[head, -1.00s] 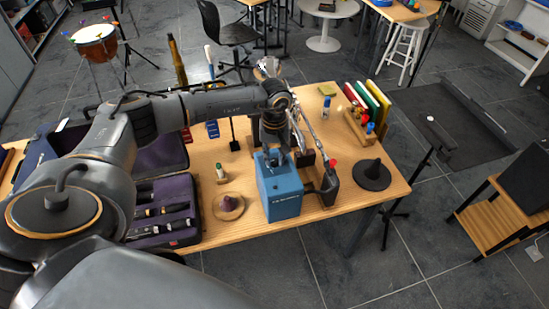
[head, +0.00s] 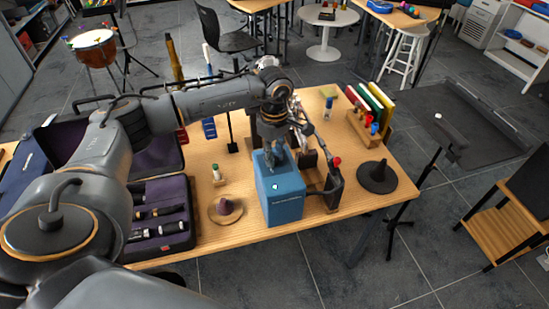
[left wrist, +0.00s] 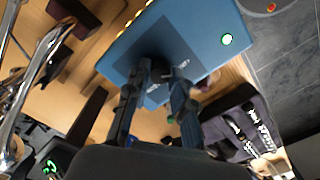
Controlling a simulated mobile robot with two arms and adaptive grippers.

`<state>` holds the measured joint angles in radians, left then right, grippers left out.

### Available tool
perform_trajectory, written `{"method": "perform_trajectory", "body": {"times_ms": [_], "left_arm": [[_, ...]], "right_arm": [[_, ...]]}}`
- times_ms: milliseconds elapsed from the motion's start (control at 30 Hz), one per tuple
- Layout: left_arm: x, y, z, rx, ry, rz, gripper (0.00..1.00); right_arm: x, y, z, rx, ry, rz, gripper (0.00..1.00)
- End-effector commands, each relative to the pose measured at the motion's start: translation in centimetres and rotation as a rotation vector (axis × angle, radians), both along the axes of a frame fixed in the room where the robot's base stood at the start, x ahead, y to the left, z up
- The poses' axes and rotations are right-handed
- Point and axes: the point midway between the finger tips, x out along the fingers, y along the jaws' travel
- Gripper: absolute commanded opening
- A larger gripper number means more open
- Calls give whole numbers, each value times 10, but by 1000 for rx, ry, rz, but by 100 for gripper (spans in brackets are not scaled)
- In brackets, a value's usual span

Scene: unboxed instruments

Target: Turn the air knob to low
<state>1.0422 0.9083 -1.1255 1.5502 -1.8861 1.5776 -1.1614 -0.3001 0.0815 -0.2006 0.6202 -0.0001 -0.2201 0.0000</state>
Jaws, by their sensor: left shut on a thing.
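The blue box (head: 283,207) stands near the table's front edge. My left gripper (head: 273,158) points down at its top. A dark round knob (left wrist: 155,46) shows on the panel, at the fingertips. The gripper (left wrist: 160,72) is shut on this knob, its fingers covering part of it. The knob's setting cannot be read. My right gripper is not in view.
A dark device with a red knob (head: 337,160) stands close to the box's right side. An open purple-lined case (head: 158,222) takes up the table's left part.

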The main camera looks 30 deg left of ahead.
Motion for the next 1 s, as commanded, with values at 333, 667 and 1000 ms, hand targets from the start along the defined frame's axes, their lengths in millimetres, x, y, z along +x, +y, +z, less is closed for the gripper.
{"method": "perform_trajectory", "body": {"times_ms": [333,667,1000], "left_arm": [[1,0,1,1,-3,111,0],[1,0,1,1,-3,126,0],[1,0,1,0,-2,124,46]], "right_arm": [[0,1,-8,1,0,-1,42],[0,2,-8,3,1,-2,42],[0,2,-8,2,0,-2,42]]}}
